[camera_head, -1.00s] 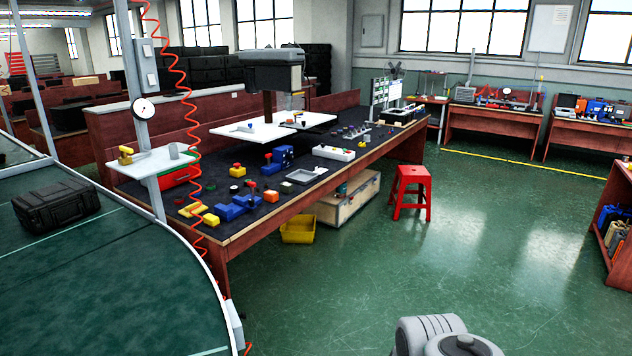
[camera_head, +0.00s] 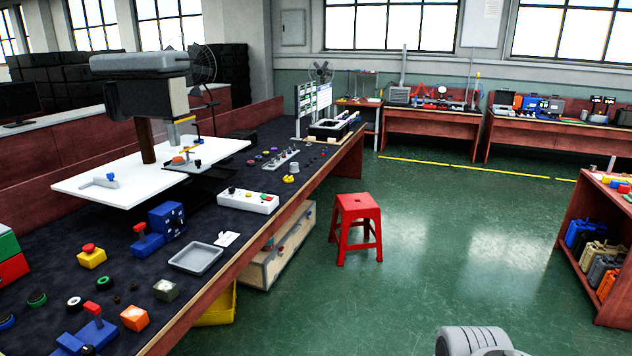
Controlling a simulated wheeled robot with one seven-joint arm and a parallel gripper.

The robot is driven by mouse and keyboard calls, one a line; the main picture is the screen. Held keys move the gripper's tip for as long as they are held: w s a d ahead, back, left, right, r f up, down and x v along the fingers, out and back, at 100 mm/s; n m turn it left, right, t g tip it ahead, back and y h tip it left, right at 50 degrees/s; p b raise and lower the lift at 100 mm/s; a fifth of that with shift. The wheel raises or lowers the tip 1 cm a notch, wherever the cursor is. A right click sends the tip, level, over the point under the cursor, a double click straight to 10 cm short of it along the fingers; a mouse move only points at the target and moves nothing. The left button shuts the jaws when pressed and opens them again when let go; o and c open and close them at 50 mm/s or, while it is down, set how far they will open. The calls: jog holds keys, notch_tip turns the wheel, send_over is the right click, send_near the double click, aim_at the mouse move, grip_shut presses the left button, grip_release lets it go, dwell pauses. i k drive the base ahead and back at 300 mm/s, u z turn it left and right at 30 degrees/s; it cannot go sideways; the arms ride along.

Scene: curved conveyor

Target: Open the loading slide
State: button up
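No part is clearly recognisable as the loading slide. A press-like machine (camera_head: 143,88) with a dark head stands on the long workbench (camera_head: 225,292) at the left. White flat plates lie at its base; the left plate (camera_head: 85,188) carries a small grey handle-like piece (camera_head: 100,181). I cannot tell whether any of these slides or is open. My gripper is out of view. Only a rounded grey part of my arm shows at the bottom right, over the floor and away from the bench.
The bench holds several buttons and levers, a grey tray (camera_head: 196,259) and a white control box (camera_head: 248,201). A red stool (camera_head: 356,226) stands on the floor right of the bench. A shelf (camera_head: 606,258) stands at the right edge. The green floor (camera_head: 450,260) between is clear.

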aim_at(196, 167)
jog(key=u, duration=0.1)
jog(key=i, duration=1.75)
jog(key=u, duration=0.95)
jog(key=i, duration=1.05)
jog(key=u, duration=1.45)
jog(key=i, duration=0.85)
jog(key=u, duration=0.4)
